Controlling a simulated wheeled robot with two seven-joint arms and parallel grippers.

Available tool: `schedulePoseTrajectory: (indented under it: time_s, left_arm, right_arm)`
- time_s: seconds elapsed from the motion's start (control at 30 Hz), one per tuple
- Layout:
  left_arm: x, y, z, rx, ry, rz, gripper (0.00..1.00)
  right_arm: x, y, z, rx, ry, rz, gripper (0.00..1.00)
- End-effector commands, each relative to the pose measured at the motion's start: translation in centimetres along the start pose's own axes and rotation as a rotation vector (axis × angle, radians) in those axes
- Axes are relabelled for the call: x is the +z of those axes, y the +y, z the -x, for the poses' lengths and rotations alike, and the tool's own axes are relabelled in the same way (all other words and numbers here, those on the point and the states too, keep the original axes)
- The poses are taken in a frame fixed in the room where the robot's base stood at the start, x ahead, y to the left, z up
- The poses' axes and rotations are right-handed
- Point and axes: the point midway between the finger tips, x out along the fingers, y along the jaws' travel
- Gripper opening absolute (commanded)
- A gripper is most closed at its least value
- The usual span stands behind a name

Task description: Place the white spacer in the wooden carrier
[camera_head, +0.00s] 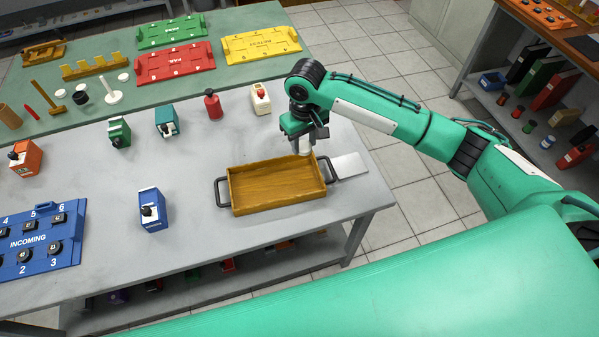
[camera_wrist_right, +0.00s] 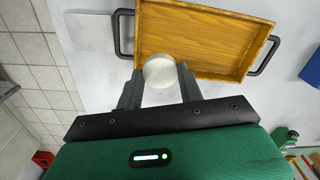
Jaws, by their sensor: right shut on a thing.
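The wooden carrier (camera_head: 277,186) is a shallow, empty tray with black side handles, lying on the grey table. It also fills the top of the right wrist view (camera_wrist_right: 205,38). My right gripper (camera_head: 304,142) is above the carrier's back right corner. It is shut on the white spacer (camera_wrist_right: 160,71), a round white piece between the fingertips in the right wrist view. The spacer (camera_head: 305,148) shows only partly below the fingers in the head view. It overlaps the carrier's rim in the wrist view; its height above the rim is hard to tell. My left gripper is not in view.
A light grey plate (camera_head: 349,165) lies right of the carrier. The blue INCOMING board (camera_head: 38,243) is far left. The carrier's inside is clear.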

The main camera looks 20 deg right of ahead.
Motion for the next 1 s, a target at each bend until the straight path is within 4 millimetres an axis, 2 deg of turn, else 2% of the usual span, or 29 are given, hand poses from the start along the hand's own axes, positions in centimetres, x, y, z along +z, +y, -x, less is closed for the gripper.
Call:
schedulePoseTrajectory:
  time_s: [0.2,0.33,0.57,0.8,1.0]
  left_arm:
    - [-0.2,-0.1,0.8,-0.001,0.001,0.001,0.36]
    - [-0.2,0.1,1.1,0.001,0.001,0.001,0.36]
    - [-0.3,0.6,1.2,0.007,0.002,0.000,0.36]
    - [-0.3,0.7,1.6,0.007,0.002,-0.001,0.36]
    - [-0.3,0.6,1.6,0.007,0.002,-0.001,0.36]
  right_arm:
    - [0.1,0.1,-5.8,0.001,-0.003,-0.001,0.17]
    - [0.0,0.1,-8.2,0.000,-0.002,0.000,0.17]
    - [0.0,0.1,-10.4,0.001,-0.001,0.000,0.17]
    - [0.0,0.1,-13.7,0.000,0.000,0.000,0.17]
    - [0.0,0.1,-14.0,0.001,0.000,0.001,0.17]
